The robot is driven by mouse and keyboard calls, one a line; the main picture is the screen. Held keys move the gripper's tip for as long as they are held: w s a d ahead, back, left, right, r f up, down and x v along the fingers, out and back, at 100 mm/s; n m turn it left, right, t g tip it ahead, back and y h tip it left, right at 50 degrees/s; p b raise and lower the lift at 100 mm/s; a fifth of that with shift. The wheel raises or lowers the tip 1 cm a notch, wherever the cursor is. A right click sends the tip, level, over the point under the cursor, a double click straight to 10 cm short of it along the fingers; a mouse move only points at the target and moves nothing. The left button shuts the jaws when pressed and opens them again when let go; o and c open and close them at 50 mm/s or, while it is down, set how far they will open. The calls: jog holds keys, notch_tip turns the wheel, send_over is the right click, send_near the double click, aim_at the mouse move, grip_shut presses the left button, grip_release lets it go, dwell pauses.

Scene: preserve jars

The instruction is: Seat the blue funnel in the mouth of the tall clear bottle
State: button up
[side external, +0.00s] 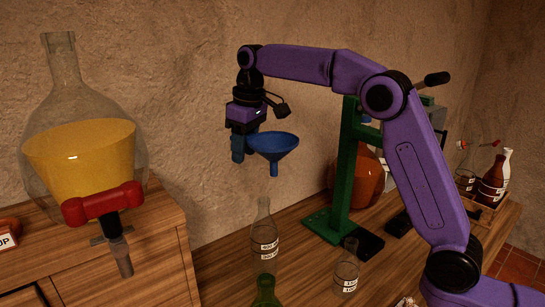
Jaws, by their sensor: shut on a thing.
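The blue funnel (274,146) hangs in the air with its wide cone up and its spout pointing down. My gripper (239,152) is shut on the left side of the funnel, near its rim; the exact contact is hard to see. The tall clear bottle (264,240) stands upright on the wooden table below the funnel and carries a white label. The spout tip is above the bottle's mouth, apart from it and slightly to the right in this view.
A green bottle (265,291) stands in front of the tall bottle, and a smaller clear bottle (346,272) to its right. A green stand (346,175) rises behind. A large flask of yellow liquid (80,155) is at left. A crate of bottles (487,212) sits far right.

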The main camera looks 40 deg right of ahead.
jog(key=shift+w+a+r, duration=0.1)
jog(key=shift+a+r, duration=0.25)
jog(key=shift+a, duration=0.35)
jog(key=shift+w+a+r, duration=0.1)
jog(key=shift+a+r, duration=0.2)
jog(key=shift+a, duration=0.4)
jog(key=shift+f, duration=2.9)
jog(key=shift+f, duration=2.15)
jog(key=o, duration=1)
jog(key=r, duration=0.5)
jog(key=s+d+r, duration=0.1)
jog(key=r, duration=0.5)
jog(key=s+r, duration=0.1)
jog(key=r, duration=0.5)
jog(key=shift+s+d+r, duration=0.1)
jog(key=shift+s+d, duration=0.1)
